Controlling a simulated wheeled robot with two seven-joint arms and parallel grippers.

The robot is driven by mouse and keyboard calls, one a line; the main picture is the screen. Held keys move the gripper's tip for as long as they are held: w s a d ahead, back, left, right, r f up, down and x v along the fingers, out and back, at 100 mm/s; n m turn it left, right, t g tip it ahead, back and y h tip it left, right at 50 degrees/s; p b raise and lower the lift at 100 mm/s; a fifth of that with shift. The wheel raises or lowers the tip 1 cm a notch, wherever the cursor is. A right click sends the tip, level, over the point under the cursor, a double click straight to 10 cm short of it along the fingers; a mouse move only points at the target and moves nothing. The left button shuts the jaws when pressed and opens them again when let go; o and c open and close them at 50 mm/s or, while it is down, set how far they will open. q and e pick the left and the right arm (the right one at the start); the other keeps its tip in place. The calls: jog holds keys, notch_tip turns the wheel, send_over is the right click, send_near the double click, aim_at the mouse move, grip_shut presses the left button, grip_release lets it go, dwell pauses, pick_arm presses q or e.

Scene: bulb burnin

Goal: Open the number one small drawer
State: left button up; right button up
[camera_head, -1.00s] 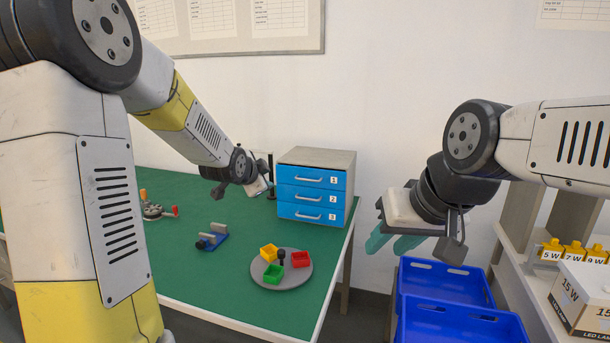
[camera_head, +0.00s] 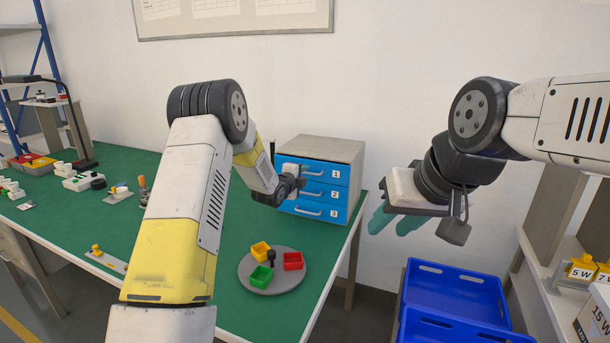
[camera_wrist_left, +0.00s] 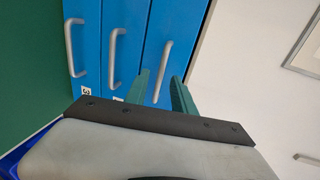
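The small cabinet (camera_head: 340,150) has three blue drawers stacked at the back right of the green table, all closed. The number 1 drawer (camera_head: 318,172) is on top; my left gripper partly covers its front. In the left wrist view the number 1 drawer (camera_wrist_left: 184,30) is the rightmost, with a grey bar handle (camera_wrist_left: 163,70). My left gripper (camera_wrist_left: 160,90) is open. Its two teal fingers appear on either side of this handle; I cannot tell whether they touch it. In the head view its fingertips are hidden. My right gripper (camera_head: 394,220) is open and empty, right of the table.
A round grey tray (camera_head: 275,285) with red, yellow and green bins stands in front of the cabinet. Blue crates (camera_head: 455,290) are at the lower right. A shelf with bulb boxes (camera_head: 597,315) is at the far right. Several small fixtures lie on the table's left.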

pick_arm(q)
jog(key=shift+x, duration=0.8)
grip_shut()
dwell(0.9)
